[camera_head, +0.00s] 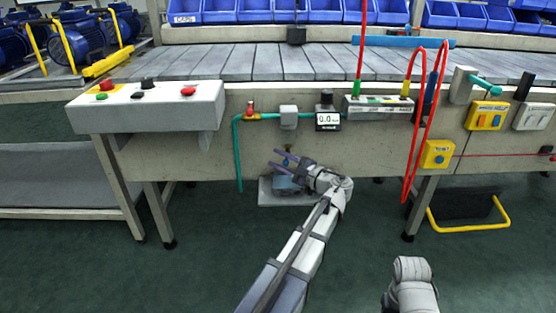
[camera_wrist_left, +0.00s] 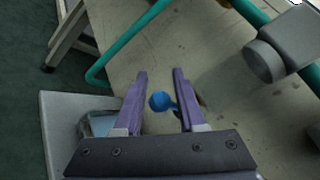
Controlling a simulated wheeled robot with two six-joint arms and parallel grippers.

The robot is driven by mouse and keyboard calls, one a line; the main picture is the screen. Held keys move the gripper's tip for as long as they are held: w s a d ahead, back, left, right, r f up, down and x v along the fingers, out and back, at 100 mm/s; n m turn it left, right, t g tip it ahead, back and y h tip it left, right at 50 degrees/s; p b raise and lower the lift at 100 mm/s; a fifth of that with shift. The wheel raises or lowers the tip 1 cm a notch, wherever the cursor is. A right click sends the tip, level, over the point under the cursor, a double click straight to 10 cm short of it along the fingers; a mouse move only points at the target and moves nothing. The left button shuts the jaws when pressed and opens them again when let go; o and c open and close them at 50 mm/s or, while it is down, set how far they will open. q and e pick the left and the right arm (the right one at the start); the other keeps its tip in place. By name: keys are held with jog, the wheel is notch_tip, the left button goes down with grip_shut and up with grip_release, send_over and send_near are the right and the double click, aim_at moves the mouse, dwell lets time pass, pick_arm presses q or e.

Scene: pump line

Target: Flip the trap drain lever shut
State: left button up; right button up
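A blue ball knob (camera_wrist_left: 160,101), which looks like the end of the drain lever, shows in the left wrist view between my left gripper's fingers. Its short stem runs down to the right, partly behind the right finger. In the head view the blue knob (camera_head: 285,161) is small beside the purple fingers, low in front of the bench panel. My left gripper (camera_head: 276,158) is open, its two fingers on either side of the knob in the left wrist view (camera_wrist_left: 160,72); I cannot tell whether they touch it. The trap body is mostly hidden. My right gripper is out of view.
A bluish clear container (camera_wrist_left: 98,124) stands on a grey slab (camera_wrist_left: 52,130) under the gripper. A green pipe (camera_head: 238,155) runs down the panel to the left. A red hose (camera_head: 411,150) hangs at the right. The floor in front is mostly clear.

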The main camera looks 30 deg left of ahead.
pick_arm(q)
jog(key=shift+a, duration=0.15)
grip_shut()
dwell(0.4)
